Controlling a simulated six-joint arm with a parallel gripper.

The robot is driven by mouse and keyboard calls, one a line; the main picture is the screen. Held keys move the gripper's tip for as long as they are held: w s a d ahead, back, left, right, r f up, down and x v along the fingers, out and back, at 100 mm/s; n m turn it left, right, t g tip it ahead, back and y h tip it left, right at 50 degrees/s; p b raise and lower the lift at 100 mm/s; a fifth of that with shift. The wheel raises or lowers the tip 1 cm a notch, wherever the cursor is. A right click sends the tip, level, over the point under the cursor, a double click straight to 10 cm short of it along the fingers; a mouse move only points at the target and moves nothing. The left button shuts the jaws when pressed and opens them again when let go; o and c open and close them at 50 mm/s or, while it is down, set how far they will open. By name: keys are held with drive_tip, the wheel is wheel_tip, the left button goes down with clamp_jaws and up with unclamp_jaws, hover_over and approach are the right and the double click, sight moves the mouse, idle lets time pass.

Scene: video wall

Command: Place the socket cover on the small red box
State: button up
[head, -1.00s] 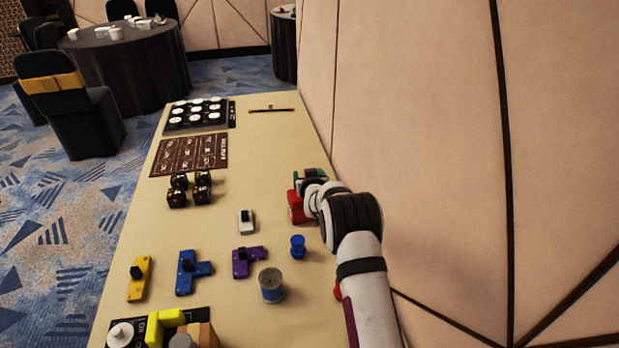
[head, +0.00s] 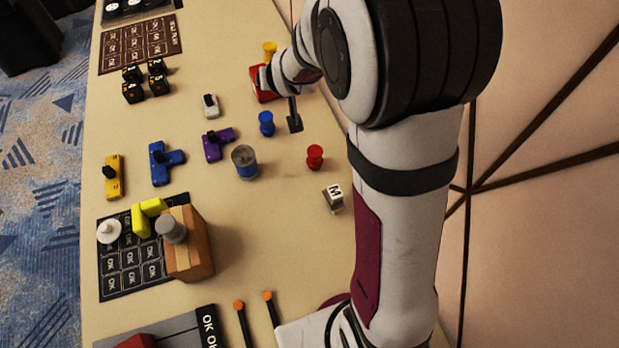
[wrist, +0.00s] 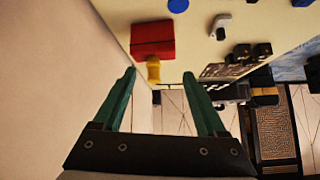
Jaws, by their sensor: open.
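The small red box (head: 262,86) sits near the right side of the table, partly hidden by my wrist in the head view. It also shows in the wrist view (wrist: 152,40), with a yellow spool-shaped piece (wrist: 153,70) beside it. A small white piece with a dark part (head: 210,105) lies left of the box; I cannot tell whether it is the socket cover. In the wrist view my gripper (wrist: 159,75) has its green fingers apart and nothing between them. The yellow piece appears just beyond the fingertips. The head view hides the fingers behind my arm.
A blue spool (head: 266,123), a red spool (head: 315,157) and a grey jar (head: 245,162) stand nearby. Several black cubes (head: 145,82) stand farther left. A dark T-shaped piece (head: 294,117) shows beside my wrist. The wall rises close along the table's right side.

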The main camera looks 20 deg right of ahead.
drive_tip(key=s+a+r+m+g, duration=0.1)
drive_tip(key=s+a+g, duration=0.1)
drive_tip(key=s, duration=1)
drive_tip(key=s+a+r+m+g+y, duration=0.1)
drive_tip(key=s+g, duration=0.3)
drive_tip(key=s, duration=0.8)
drive_tip(key=s+a+r+m+g+y, duration=0.1)
drive_tip(key=s+a+g, duration=0.1)
drive_tip(key=s, duration=1)
drive_tip(key=shift+s+a+m+g, duration=0.2)
drive_tip(key=shift+a+m+g, duration=0.1)
drive_tip(key=shift+g, duration=0.4)
